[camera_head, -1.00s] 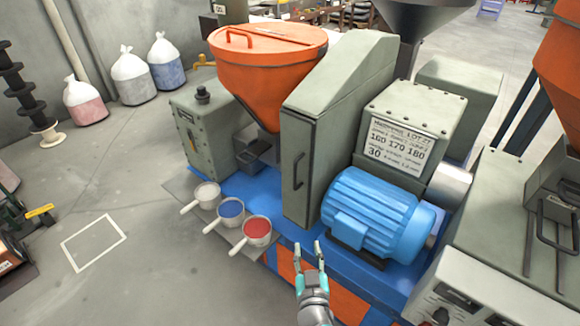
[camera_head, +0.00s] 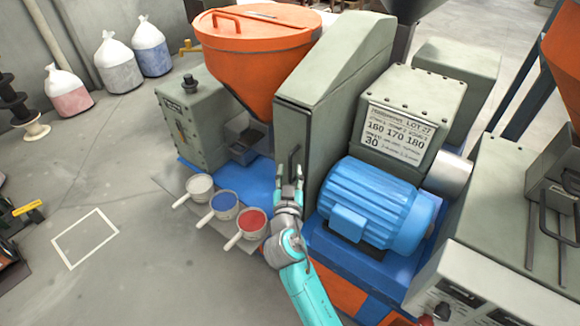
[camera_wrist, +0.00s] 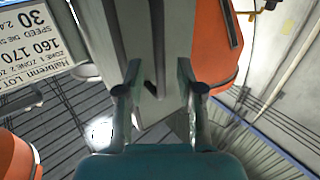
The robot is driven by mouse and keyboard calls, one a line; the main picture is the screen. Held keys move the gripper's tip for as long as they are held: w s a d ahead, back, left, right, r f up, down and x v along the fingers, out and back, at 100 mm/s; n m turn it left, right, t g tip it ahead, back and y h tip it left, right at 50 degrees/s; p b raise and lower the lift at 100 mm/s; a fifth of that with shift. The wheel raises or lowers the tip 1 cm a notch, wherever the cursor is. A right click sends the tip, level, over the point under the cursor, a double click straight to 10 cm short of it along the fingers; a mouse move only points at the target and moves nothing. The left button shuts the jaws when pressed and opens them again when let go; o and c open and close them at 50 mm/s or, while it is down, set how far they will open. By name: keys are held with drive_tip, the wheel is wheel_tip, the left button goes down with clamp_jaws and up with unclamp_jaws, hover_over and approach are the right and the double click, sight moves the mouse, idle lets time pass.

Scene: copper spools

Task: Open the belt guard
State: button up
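The belt guard (camera_head: 335,90) is a tall grey-green housing with a sloped top, standing between the orange hopper and the blue motor. It looks closed. A dark vertical handle (camera_head: 294,158) is on its narrow front face. My gripper (camera_head: 290,178) is open in front of that face, at the lower part of the handle. In the wrist view the two fingers of my gripper (camera_wrist: 158,75) are spread, with the guard's grey face (camera_wrist: 138,25) beyond and between them. A dark bar, apparently the handle, shows between the fingers. I cannot tell whether they touch it.
The blue ribbed motor (camera_head: 372,205) stands close right of my gripper. Scoops with white, blue and red contents (camera_head: 251,222) sit on a grey plate at the left. The orange hopper (camera_head: 255,50) is behind left. Open floor (camera_head: 130,280) lies at the far left.

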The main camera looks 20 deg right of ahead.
drive_tip(key=shift+x, duration=1.3)
drive_tip(key=shift+c, duration=0.2)
clamp_jaws()
